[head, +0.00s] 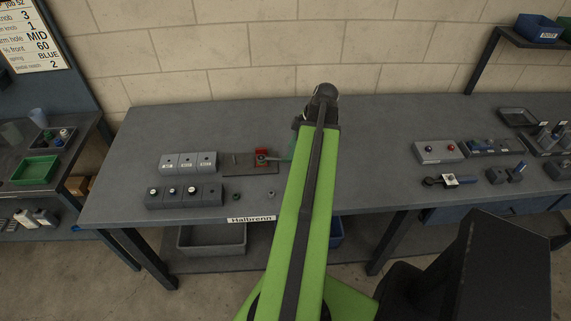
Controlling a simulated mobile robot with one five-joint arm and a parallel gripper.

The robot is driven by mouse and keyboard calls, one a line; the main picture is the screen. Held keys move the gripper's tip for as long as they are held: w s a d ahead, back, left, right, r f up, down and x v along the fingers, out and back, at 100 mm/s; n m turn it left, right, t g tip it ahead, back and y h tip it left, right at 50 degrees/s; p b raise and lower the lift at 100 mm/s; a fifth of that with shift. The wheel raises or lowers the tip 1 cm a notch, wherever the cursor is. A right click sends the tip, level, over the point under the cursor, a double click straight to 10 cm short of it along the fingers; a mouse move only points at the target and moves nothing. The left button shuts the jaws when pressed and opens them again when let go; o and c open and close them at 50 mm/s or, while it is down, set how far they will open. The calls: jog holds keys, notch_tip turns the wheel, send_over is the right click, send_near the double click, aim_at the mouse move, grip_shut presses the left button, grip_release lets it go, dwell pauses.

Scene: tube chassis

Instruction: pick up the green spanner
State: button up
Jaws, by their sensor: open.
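I cannot make out a green spanner with certainty in the head view. A faint dark green patch (288,143) shows on the workbench just left of my green arm, partly hidden by it; I cannot tell what it is. My raised arm crosses the middle of the view and hides part of the workbench (380,130). My gripper is not visible. A red block with a grey lever (262,156) sits on a dark plate left of the arm.
Grey switch boxes (188,162) and a row of knobs (184,195) stand on the left of the bench. A box with red buttons (437,151) and a blue-handled tool (448,181) lie right. A green tray (36,170) is on the left side table. The bench's middle right is clear.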

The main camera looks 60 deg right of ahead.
aim_at(285, 157)
jog(key=b+x, duration=0.4)
jog(key=x, duration=0.1)
jog(key=shift+w+f+b, duration=0.1)
jog(key=shift+w+b, duration=0.1)
jog(key=shift+b, duration=0.1)
jog(key=shift+c, duration=0.2)
grip_shut()
dwell(0.9)
